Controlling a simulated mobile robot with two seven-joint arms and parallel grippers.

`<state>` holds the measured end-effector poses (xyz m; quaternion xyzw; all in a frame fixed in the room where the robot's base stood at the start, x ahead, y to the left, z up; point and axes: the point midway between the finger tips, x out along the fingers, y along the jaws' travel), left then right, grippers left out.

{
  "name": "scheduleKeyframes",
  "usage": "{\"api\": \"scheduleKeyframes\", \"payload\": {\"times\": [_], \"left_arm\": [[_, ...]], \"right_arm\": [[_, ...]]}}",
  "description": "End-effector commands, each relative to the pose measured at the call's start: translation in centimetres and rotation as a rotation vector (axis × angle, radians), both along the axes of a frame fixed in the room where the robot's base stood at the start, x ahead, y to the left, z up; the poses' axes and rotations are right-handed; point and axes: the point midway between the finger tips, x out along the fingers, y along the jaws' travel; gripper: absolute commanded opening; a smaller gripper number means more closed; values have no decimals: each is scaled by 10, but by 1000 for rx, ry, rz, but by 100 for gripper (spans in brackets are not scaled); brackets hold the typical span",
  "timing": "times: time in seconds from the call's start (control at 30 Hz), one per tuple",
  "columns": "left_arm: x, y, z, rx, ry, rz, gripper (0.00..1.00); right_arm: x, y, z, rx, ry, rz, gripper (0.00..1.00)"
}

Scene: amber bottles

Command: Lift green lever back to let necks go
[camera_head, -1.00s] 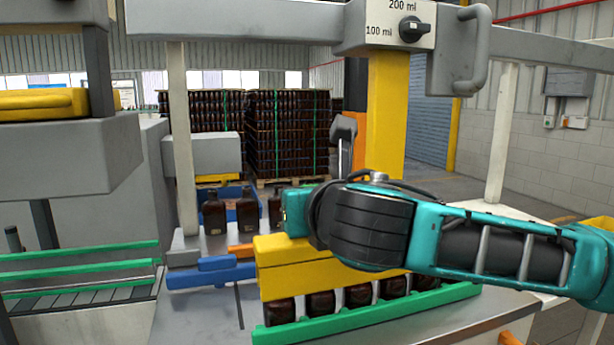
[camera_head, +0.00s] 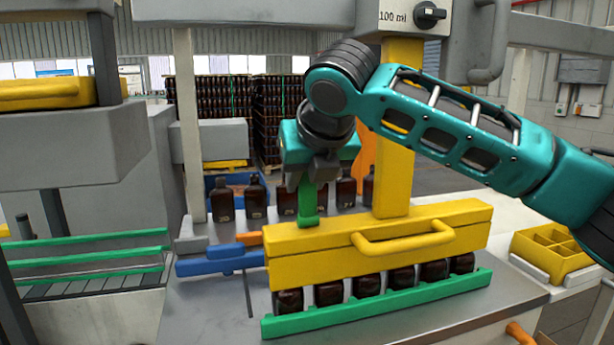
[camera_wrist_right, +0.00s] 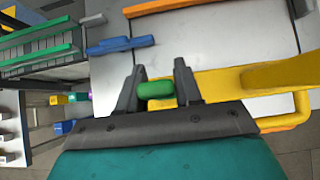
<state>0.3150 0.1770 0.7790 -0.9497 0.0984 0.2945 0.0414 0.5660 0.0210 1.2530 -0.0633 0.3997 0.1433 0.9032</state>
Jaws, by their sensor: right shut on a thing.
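The green lever (camera_head: 308,205) stands upright at the left part of the yellow bar (camera_head: 300,258). My right gripper (camera_head: 307,186) comes down on it from above and is shut on its upper part. In the right wrist view the lever's green end (camera_wrist_right: 156,89) sits between the two grey fingers. A row of amber bottles (camera_head: 330,292) stands under the yellow bar, behind a green rail (camera_head: 380,307). Their necks are hidden by the bar. My left gripper is not in view.
More amber bottles (camera_head: 225,200) stand in a row behind the bar. A yellow handle (camera_head: 402,243) sticks out of the bar's front. A blue block (camera_head: 220,260) lies to its left, and a yellow divided crate (camera_head: 550,252) stands at right.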

Motion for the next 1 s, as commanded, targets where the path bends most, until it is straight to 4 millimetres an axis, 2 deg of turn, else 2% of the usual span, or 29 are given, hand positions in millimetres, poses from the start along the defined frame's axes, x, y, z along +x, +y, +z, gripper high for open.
{"api": "scheduleKeyframes", "payload": {"times": [0.43, 0.47, 0.5, 0.67, 1.0], "left_arm": [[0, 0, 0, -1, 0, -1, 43], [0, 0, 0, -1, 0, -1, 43], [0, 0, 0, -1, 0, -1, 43], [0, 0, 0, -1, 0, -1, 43], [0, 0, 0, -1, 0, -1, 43]], "right_arm": [[0, 0, -5, -8, 19, 0, 0], [0, 0, -5, -8, 19, 0, 37], [0, 0, -5, -8, 19, 0, 41], [0, 0, -3, -5, 14, -1, 55], [-5, -1, 5, -2, 10, 1, 55]]}}
